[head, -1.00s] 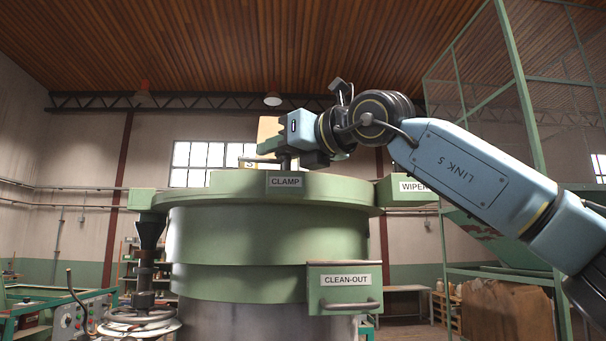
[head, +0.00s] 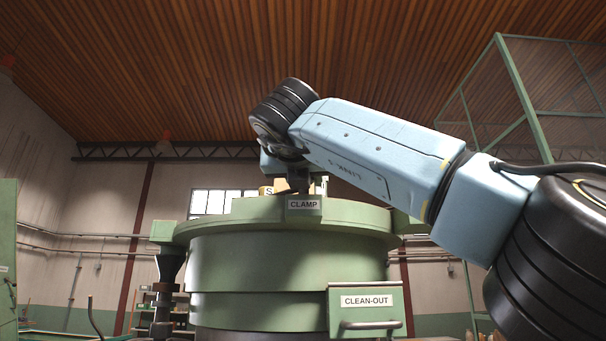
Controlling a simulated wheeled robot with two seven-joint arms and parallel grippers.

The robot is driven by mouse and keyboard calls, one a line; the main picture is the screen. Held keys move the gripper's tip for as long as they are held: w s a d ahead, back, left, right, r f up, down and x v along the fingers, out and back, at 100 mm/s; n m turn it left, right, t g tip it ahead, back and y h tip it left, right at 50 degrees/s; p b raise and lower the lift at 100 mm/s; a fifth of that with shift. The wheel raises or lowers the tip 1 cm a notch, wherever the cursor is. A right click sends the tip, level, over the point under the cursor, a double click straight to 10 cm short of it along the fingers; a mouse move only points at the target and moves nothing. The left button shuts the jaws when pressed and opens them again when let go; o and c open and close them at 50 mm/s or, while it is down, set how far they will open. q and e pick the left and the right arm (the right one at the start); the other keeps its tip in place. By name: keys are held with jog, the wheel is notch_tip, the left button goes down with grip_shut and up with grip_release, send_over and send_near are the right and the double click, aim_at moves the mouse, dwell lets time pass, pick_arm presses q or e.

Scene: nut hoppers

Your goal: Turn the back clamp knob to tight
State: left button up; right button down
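The large round green machine (head: 290,250) stands in the middle of the head view. A white CLAMP label (head: 303,204) is on its upper rim. My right arm comes in from the right and reaches over the top of the machine. My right gripper (head: 298,181) is a small dark shape just above the rim behind the CLAMP label, mostly covered by my wrist and forearm. Its fingers cannot be made out. The back clamp knob cannot be made out; the far side of the top is hidden by the rim and my arm. My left gripper is out of view.
A green CLEAN-OUT drawer (head: 366,312) with a handle sticks out at the machine's front right. A dark funnel-shaped part (head: 170,265) hangs at its left. A partly hidden yellowish sign (head: 266,190) stands behind the rim. A green frame (head: 522,95) rises at the right.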

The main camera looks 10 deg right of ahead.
jog(key=shift+d+m+g+h+p, duration=0.1)
jog(key=shift+m+g+h+p, duration=0.3)
jog(key=shift+m+h, duration=0.6)
jog(key=shift+h, duration=0.3)
jog(key=c, duration=1)
grip_release()
jog(key=shift+c, duration=0.2)
